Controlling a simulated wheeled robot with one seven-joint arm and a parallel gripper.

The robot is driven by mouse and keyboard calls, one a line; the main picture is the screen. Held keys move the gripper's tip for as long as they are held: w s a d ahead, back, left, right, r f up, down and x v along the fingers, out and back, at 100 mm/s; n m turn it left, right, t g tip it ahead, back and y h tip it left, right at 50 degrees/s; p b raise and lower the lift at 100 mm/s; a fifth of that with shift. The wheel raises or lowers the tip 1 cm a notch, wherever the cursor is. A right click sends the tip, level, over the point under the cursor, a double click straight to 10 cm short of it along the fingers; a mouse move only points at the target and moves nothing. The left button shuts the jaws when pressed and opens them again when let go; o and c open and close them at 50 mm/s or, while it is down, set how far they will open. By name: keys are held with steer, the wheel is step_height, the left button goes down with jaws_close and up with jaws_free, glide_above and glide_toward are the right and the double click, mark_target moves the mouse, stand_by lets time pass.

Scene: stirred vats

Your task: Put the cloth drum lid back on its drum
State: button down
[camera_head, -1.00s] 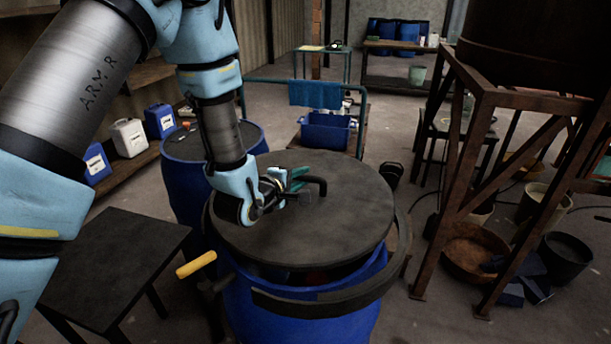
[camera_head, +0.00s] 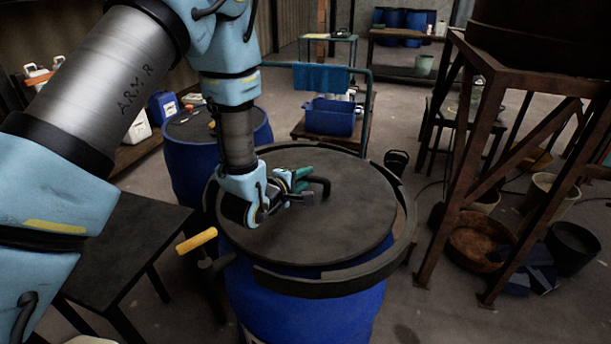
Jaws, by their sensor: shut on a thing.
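The dark round drum lid (camera_head: 335,225) lies over the open top of the blue cloth drum (camera_head: 310,312), roughly level. My gripper (camera_head: 300,187) reaches down from the upper left and is shut on the lid's black bar handle (camera_head: 322,182). A dark clamp ring (camera_head: 325,284) surrounds the drum top, with a yellow-gripped lever (camera_head: 197,241) at its left. The lid sits inside the ring's outline, with a gap at the right. I cannot tell whether it rests fully on the rim.
A second blue drum (camera_head: 190,160) with a dark lid stands behind left. A dark table (camera_head: 125,240) is at left. A cart (camera_head: 330,120) with a blue bin stands behind.

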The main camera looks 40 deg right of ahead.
steer(key=shift+f+b, duration=0.45)
steer(key=shift+b, duration=0.1)
stand_by(0.4)
steer(key=c, duration=0.9)
jaws_free()
steer(key=shift+o, duration=1.2)
steer(key=shift+f, duration=0.1)
steer(key=v, duration=0.4)
steer(key=b+v, duration=0.1)
steer(key=v, duration=0.4)
steer(key=shift+r, duration=0.25)
steer(key=shift+p+v, duration=0.9)
steer(key=shift+p, duration=0.15)
steer(key=shift+f, duration=0.2)
